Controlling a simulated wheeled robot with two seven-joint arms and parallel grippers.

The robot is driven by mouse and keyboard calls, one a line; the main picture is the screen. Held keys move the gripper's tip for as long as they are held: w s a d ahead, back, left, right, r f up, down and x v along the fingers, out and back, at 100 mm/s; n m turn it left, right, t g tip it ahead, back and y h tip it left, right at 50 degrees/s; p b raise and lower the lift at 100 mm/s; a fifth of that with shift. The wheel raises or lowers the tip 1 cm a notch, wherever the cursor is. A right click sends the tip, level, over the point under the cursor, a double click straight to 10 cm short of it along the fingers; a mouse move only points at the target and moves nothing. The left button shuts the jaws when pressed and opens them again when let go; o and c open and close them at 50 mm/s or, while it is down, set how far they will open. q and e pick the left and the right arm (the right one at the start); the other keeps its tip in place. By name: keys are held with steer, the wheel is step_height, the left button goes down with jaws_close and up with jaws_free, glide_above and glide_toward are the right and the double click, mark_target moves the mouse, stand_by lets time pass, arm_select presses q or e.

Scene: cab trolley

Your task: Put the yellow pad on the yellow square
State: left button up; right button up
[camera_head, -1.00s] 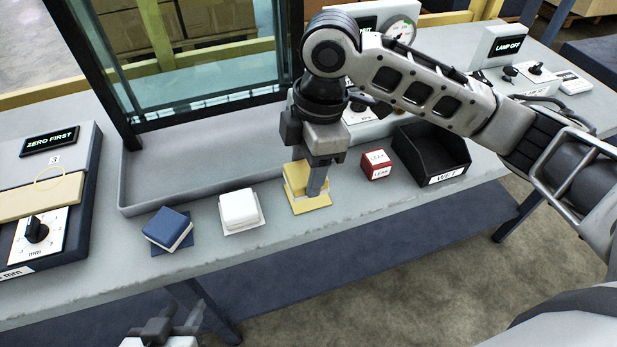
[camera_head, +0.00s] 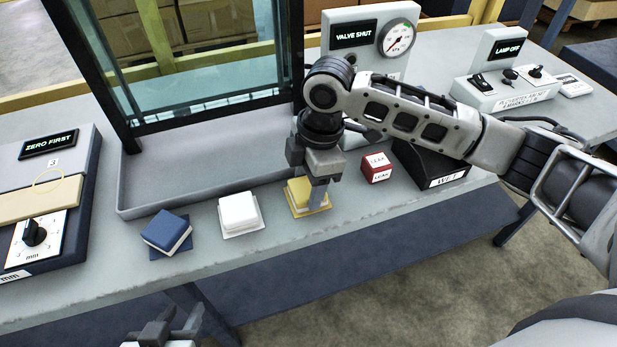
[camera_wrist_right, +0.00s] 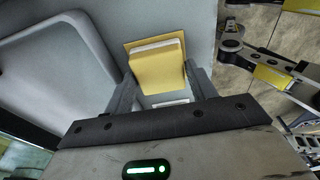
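The yellow pad (camera_head: 301,190), with a pale lower layer, is at the yellow square (camera_head: 322,208) near the bench's front edge and appears to rest on it. A thin border of the square shows around it. My right gripper (camera_head: 318,192) points down over the pad. In the right wrist view the pad (camera_wrist_right: 158,72) fills the space between the two fingertips (camera_wrist_right: 158,66), which appear to touch its sides. The square's far edge (camera_wrist_right: 128,46) shows just beyond the pad. My left gripper (camera_head: 175,322) is low in the head view, empty, fingers apart.
A white pad (camera_head: 238,208) and a blue pad (camera_head: 166,231) sit on squares to the left. A red-and-white block (camera_head: 376,168) and a black bin (camera_head: 430,165) stand to the right. A grey tray (camera_head: 200,185) and a gauge box (camera_head: 368,40) are behind.

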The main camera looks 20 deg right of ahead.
steer(key=o, duration=0.3)
arm_select(q)
steer(key=shift+s+f, duration=0.1)
steer(key=shift+f, duration=0.05)
arm_select(e)
steer(key=shift+r, duration=0.25)
arm_select(q)
steer(key=shift+a+p, duration=0.1)
steer(key=shift+p, duration=0.35)
arm_select(e)
steer(key=r, duration=0.4)
steer(key=d+r, duration=0.1)
steer(key=r, duration=0.6)
steer(key=shift+d+r, duration=0.35)
arm_select(q)
steer(key=shift+r, duration=0.2)
